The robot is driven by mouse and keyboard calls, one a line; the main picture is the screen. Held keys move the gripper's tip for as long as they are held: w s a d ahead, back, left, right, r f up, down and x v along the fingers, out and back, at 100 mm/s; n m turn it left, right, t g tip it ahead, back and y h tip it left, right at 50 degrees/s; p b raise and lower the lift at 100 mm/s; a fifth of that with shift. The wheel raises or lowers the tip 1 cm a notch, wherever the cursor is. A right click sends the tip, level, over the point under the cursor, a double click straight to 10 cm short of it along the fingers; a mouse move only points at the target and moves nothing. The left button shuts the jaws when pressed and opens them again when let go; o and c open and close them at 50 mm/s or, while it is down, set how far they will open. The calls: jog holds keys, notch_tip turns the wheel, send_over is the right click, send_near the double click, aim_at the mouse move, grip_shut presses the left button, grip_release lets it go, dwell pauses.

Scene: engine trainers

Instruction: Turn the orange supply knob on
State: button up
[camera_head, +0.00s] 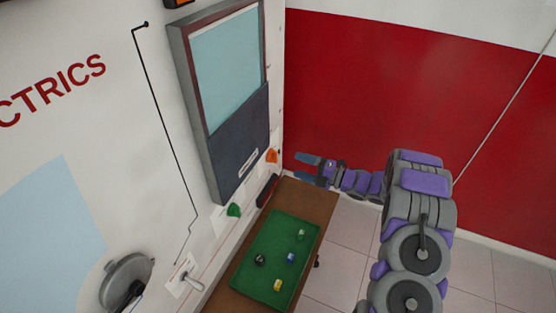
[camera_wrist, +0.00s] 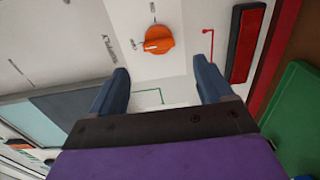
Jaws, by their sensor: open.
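The orange knob (camera_wrist: 159,40) is on the white wall panel, straight ahead of my gripper in the wrist view, with a pale pointer mark on its left side. In the head view the orange knob (camera_head: 271,156) is small, at the right end of the panel under the framed board. My gripper (camera_wrist: 166,82) is open and empty, its two dark blue fingers apart. The knob shows beyond the gap between the fingertips, and no contact is visible. In the head view my gripper (camera_head: 306,166) points left towards the knob, a short way from it.
A green knob (camera_head: 234,210) sits lower left on the panel. Below is a brown bench with a green mat (camera_head: 246,279) and several small items.

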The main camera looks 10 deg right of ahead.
aim_at(277, 158)
jog(key=b+x, duration=0.1)
jog(key=x, duration=0.8)
jog(key=shift+w, duration=0.1)
jog(key=c, duration=1)
jog(key=shift+c, duration=0.2)
